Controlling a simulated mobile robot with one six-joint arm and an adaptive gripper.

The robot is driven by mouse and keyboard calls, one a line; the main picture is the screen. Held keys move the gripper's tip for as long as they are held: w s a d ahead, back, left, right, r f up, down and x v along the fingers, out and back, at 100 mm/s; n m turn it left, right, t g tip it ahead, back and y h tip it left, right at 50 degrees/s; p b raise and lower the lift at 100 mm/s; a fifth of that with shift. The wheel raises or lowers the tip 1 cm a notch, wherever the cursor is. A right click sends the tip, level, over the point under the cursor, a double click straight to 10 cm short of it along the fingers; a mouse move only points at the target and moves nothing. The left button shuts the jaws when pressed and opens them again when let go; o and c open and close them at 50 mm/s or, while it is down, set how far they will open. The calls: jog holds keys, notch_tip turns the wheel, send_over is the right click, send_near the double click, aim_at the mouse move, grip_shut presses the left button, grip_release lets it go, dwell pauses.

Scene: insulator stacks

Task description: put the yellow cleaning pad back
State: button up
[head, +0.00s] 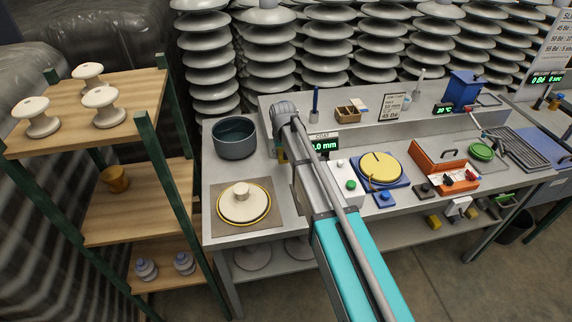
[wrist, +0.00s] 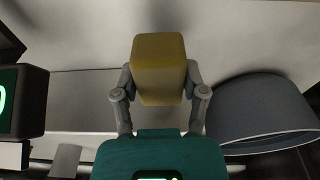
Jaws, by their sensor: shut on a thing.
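The yellow cleaning pad (wrist: 158,68) is a block held between the two fingers of my gripper (wrist: 160,82) in the wrist view. The fingers are shut on its left and right sides. In the head view my arm reaches over the left part of the grey bench (head: 300,218) and hides most of the gripper. A small yellow patch, likely the pad, shows just left of the arm. A dark blue-grey pot (head: 235,140) stands to the left of it; a rounded grey vessel, likely this pot, is at the right of the wrist view (wrist: 262,110).
A white disc insulator (head: 243,203) sits on a mat at the bench's front left. A display (head: 322,143) stands right beside my arm. A yellow disc (head: 381,168) on a blue base and an orange toolbox (head: 446,172) are further right. A wooden shelf (head: 135,98) stands left.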

aim_at(282, 166)
jog(key=shift+w+f, duration=0.1)
dwell(0.3)
jog(key=shift+w+a+f+b, duration=0.1)
jog(key=shift+w+f+b, duration=0.4)
jog(key=shift+f+b, duration=0.25)
jog(key=shift+s+f+b, duration=0.15)
jog(key=shift+f+b, duration=1.1)
jog(key=shift+f, duration=0.15)
jog(key=o, duration=1)
jog(key=shift+r, duration=0.25)
jog(key=r+p, duration=0.4)
jog(key=s+r+p, duration=0.1)
jog(key=r+p, duration=0.6)
jog(key=p, duration=0.1)
jog(key=shift+s+d+r, duration=0.2)
jog(key=shift+s+r, duration=0.05)
jog(key=shift+r, duration=0.15)
